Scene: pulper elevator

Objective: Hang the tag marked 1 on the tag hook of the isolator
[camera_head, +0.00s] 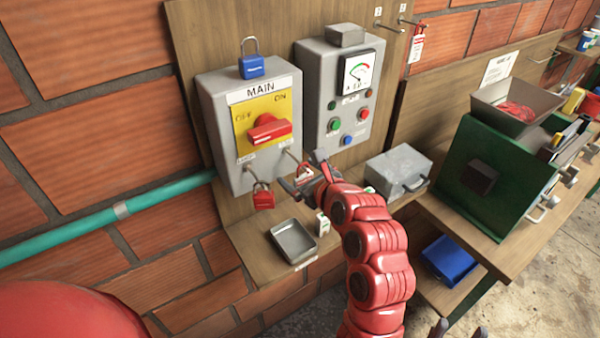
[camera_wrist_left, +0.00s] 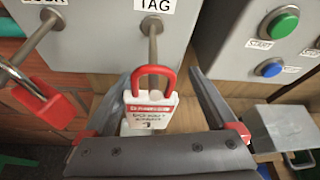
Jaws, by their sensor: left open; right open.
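The isolator (camera_head: 222,130) is a grey box marked MAIN with a red rotary handle (camera_head: 270,130). Its tag hook (camera_wrist_left: 152,30) sticks out below the TAG label. A white tag (camera_wrist_left: 150,115) with a red loop hangs at this hook in the left wrist view; the loop appears to be around the peg's end. Its number is not readable. My left gripper (camera_head: 304,184) is open, its fingers on either side of the tag, apart from it. My right gripper (camera_head: 458,332) is open at the bottom edge of the head view, mostly cut off.
A red padlock (camera_head: 263,197) hangs on the lock hook beside. A blue padlock (camera_head: 251,62) stands on the isolator. Another tag (camera_head: 416,45) hangs on the board's right peg; the left peg (camera_head: 379,25) is empty. A metal tray (camera_head: 292,241) and a small white object (camera_head: 323,226) lie on the shelf.

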